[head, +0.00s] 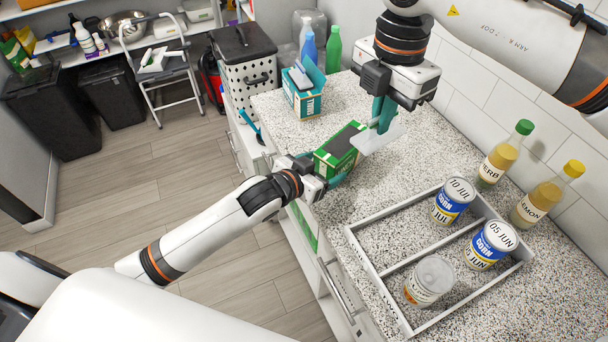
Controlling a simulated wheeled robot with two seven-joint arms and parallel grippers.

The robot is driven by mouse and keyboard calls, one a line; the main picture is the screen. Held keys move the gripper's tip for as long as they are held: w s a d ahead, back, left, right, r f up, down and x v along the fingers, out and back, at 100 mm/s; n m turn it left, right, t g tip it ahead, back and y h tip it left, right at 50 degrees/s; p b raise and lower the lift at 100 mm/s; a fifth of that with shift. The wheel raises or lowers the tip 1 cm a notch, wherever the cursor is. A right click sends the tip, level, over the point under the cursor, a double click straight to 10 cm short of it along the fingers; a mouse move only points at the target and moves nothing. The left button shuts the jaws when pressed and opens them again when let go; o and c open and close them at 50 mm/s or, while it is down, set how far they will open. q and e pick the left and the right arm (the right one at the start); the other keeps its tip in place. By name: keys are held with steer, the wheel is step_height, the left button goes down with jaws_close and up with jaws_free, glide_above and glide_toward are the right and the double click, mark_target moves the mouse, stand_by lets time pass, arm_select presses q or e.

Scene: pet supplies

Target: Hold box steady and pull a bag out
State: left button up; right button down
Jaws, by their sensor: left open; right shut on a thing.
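A green box (336,151) with a dark top stands near the left edge of the speckled counter. My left gripper (326,168) is open at the near side of this box, with its fingers beside the box's lower part; whether they touch it is unclear. My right gripper (384,117) points down above the counter, just right of the green box. It is shut on a pale, flat, translucent bag (372,140), held apart from the box as far as I can tell.
A teal box (304,103) with an open flap stands behind on the counter (285,132). A white divided tray (392,270) with several cans lies at the front right. An herb bottle (500,158) and a lemon bottle (545,195) stand by the tiled wall.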

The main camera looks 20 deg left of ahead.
arm_select(q)
steer(key=v, duration=0.8)
steer(key=shift+b, duration=0.35)
arm_select(e)
steer(key=shift+f, duration=0.4)
arm_select(q)
steer(key=shift+a, duration=0.15)
